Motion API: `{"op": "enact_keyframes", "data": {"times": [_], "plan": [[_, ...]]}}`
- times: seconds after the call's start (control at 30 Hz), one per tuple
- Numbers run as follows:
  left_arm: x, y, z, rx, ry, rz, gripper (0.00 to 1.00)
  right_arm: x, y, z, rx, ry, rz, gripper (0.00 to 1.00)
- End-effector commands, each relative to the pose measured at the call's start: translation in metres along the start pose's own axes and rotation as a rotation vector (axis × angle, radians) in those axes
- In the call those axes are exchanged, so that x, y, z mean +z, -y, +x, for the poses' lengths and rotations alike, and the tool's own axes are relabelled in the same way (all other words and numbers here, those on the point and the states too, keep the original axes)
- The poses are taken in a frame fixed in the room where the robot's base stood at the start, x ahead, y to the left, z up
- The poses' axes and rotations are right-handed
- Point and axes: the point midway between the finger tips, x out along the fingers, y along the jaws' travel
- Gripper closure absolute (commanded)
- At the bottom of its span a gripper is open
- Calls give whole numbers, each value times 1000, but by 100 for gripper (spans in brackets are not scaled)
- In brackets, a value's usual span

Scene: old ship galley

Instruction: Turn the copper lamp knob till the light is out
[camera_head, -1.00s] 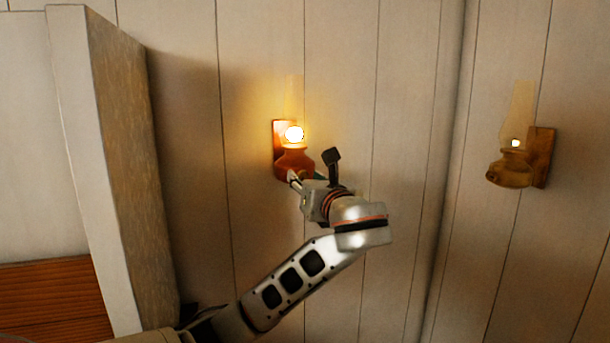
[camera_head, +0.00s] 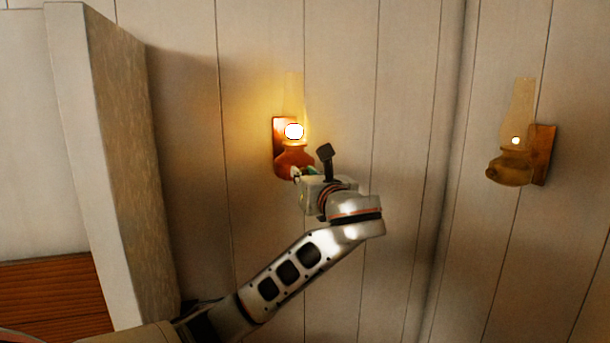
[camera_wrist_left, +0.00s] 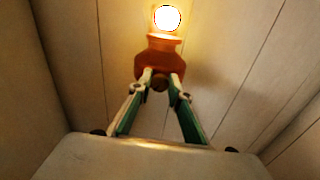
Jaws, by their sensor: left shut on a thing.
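The copper lamp (camera_head: 290,160) hangs on the plank wall near the middle of the head view, with its light glowing brightly. It also shows in the left wrist view (camera_wrist_left: 160,58), with the glowing light above its reddish body. The small round knob (camera_wrist_left: 159,84) sits low on the front of the lamp, between my fingertips. My left gripper (camera_head: 297,174) is at the lower front of the lamp, and in the left wrist view its fingers (camera_wrist_left: 160,83) are shut on the knob. In the head view the knob is hidden by the gripper. My right gripper is in neither view.
A second, brass-coloured lamp (camera_head: 512,170) with a small, dimmer light hangs on the wall to the right. A thick pale panel (camera_head: 110,170) stands out at the left. Wooden boards (camera_head: 50,300) show at the lower left. The wall between the lamps is clear.

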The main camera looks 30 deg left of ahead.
Motion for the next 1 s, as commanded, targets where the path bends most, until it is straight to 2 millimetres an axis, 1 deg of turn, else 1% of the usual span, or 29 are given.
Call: {"op": "enact_keyframes", "data": {"times": [0.17, 0.6, 0.8, 1.0], "plan": [[-1, 0, 0, -1, -3, -95, 100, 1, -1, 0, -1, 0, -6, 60], [-1, 0, -1, -1, -3, -414, 100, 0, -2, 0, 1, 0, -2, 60], [-1, -1, 0, 0, -3, -515, 100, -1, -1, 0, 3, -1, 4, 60], [-1, -1, 0, -1, -2, -567, 100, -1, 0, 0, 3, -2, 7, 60]]}}
